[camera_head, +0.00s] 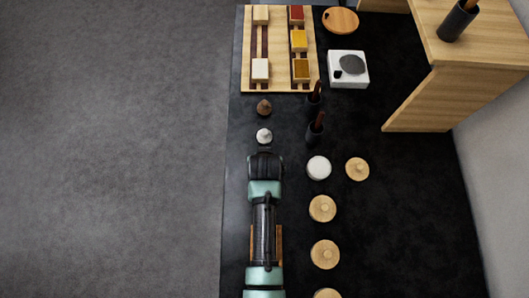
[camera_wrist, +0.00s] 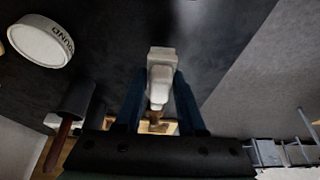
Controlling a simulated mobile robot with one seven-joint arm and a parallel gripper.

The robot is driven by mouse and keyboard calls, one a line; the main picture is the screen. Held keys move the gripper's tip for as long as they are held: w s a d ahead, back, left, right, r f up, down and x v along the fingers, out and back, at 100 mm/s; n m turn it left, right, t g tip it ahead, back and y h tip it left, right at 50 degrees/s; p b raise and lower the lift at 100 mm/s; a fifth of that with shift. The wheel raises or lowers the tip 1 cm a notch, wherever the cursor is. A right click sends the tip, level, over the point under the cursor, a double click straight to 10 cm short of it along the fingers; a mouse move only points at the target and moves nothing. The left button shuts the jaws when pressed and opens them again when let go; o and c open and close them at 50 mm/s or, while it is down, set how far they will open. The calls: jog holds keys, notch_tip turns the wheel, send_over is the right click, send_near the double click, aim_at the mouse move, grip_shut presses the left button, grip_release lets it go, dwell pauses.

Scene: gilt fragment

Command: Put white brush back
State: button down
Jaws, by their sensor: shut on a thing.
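A small white, knob-like piece, which I take for the white brush (camera_wrist: 160,82), is between the two blue fingers of my gripper (camera_wrist: 160,76) in the wrist view. My gripper is shut on it. In the head view the white piece (camera_head: 264,135) shows just beyond the end of my arm; the fingers are hidden there. I cannot tell whether it touches the table. A similar brown piece (camera_head: 264,107) stands just beyond it. Two dark cups (camera_head: 315,133) with brown handles in them stand to the right.
A white round jar (camera_head: 318,168) and several round wooden lids (camera_head: 322,208) lie right of my arm. A wooden tray (camera_head: 278,80) with coloured blocks, a white stone (camera_head: 348,69) and a wooden disc (camera_head: 340,20) are farther off. The dark table's (camera_head: 400,220) left edge is close.

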jog(key=shift+f, duration=1.35)
jog(key=shift+f, duration=0.15)
jog(key=c, duration=0.5)
grip_release()
